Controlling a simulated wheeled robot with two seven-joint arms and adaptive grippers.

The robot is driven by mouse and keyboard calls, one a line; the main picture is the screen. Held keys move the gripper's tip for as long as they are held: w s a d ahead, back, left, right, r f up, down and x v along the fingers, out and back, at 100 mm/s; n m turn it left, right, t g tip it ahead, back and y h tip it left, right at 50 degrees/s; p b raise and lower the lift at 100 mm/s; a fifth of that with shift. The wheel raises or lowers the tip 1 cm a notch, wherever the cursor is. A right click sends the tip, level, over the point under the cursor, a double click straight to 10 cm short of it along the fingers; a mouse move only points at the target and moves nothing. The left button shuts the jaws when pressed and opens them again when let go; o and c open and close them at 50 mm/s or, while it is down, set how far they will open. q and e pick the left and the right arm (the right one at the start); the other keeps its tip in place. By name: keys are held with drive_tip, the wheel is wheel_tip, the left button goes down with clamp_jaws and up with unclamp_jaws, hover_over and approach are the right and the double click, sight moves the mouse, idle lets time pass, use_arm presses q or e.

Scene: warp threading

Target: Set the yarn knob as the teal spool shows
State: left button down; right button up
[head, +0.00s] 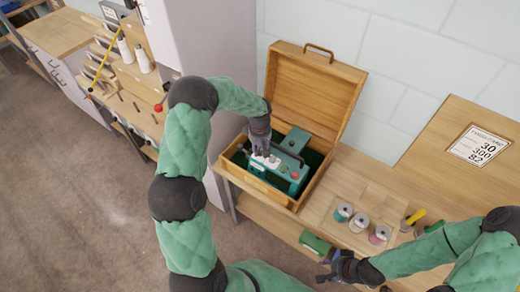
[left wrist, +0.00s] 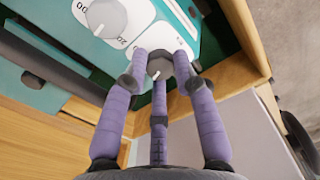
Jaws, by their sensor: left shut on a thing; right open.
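A teal device (head: 294,172) with a white dial panel sits inside an open wooden box (head: 309,88). My left gripper (head: 262,151) reaches down over the panel. In the left wrist view its purple fingers (left wrist: 160,72) close around a grey knob (left wrist: 160,64) with a white pointer mark. Another grey knob (left wrist: 107,17) with printed numbers around it is beside it, free. I cannot read which knob is labelled yarn. A teal-topped spool (head: 343,211) stands on the bench at the box's right; its label is not legible. My right gripper (head: 328,270) is open near the bench's front edge.
Two more spools (head: 359,222) (head: 380,234) stand beside the teal one. A green object (head: 315,243) lies at the bench edge near my right gripper. A sign (head: 479,146) with 30, 300 and 82 is on the wooden board. The box lid stands open behind the device.

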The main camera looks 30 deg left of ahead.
use_arm(q)
drive_tip(key=shift+m, duration=0.3)
drive_tip(key=m+b, duration=0.1)
drive_tip(key=m, duration=0.5)
drive_tip(key=shift+m, duration=0.3)
drive_tip(key=m, duration=0.4)
drive_tip(key=shift+w+m, duration=0.1)
drive_tip(key=shift+m, duration=2.1)
drive_tip(key=c, duration=1)
unclamp_jaws()
drive_tip(key=shift+d, duration=0.1)
